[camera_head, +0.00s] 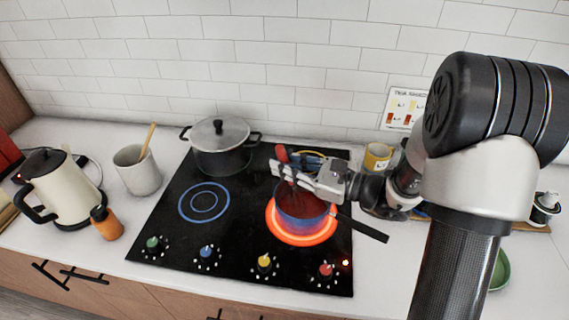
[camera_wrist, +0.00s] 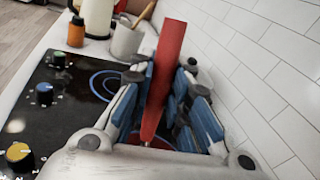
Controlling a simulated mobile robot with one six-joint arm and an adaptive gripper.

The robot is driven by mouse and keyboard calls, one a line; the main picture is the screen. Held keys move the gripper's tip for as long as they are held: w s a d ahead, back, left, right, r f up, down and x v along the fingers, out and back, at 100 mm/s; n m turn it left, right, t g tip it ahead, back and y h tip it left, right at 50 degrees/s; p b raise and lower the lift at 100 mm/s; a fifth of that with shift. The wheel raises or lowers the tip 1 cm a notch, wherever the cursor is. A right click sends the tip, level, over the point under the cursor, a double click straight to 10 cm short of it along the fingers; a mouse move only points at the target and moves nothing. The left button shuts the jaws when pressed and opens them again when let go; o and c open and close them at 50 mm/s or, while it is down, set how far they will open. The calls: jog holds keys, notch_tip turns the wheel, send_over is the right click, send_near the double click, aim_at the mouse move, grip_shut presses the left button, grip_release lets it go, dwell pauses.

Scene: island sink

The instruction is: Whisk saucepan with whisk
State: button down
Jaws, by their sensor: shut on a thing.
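A blue saucepan (camera_head: 303,218) with red contents stands on the glowing front right burner, its black handle pointing to the lower right. My gripper (camera_head: 291,172) is above the saucepan and shut on the red handle of the whisk (camera_head: 283,155). The dark whisk wires hang down into the saucepan; their lower ends are hidden in it. In the wrist view the red whisk handle (camera_wrist: 163,80) stands up between the blue-padded fingers (camera_wrist: 160,105). The saucepan is mostly hidden there behind the gripper.
A lidded grey pot (camera_head: 221,150) sits on the back left of the black cooktop (camera_head: 225,245). A kettle (camera_head: 62,185), an orange bottle (camera_head: 106,223) and a crock (camera_head: 138,172) stand to the left. A yellow mug (camera_head: 377,157) is at the back right. The front left burner is empty.

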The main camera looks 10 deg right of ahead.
jog(key=shift+r+p, duration=3.65)
jog(key=shift+r, duration=1.05)
jog(key=shift+r+p, duration=2)
jog(key=shift+r, duration=0.5)
